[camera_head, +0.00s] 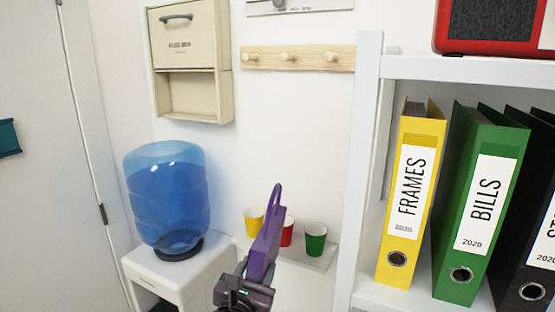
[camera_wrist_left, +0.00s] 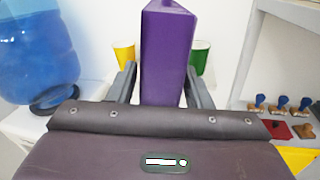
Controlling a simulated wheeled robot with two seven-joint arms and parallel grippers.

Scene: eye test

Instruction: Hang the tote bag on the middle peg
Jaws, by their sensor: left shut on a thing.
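The purple tote bag (camera_head: 266,243) is a narrow, stiff-looking shape, leaning slightly right at its top in the head view. My left gripper (camera_head: 250,281) is shut on it from below. In the left wrist view the bag (camera_wrist_left: 164,55) stands between the two fingers of the gripper (camera_wrist_left: 163,88). The middle peg (camera_head: 288,57) is a round wooden knob on a pale wooden rail (camera_head: 309,58) on the wall. It is bare and appears higher in the picture than the bag, clearly apart from it. My right gripper is not in view.
A blue water bottle (camera_head: 167,200) on a white dispenser (camera_head: 205,275) stands left. Yellow (camera_head: 252,224), red (camera_head: 287,236) and green (camera_head: 315,241) cups stand on a small ledge behind the bag. A white shelf (camera_head: 362,170) with binders stands right. The wall below the rail is clear.

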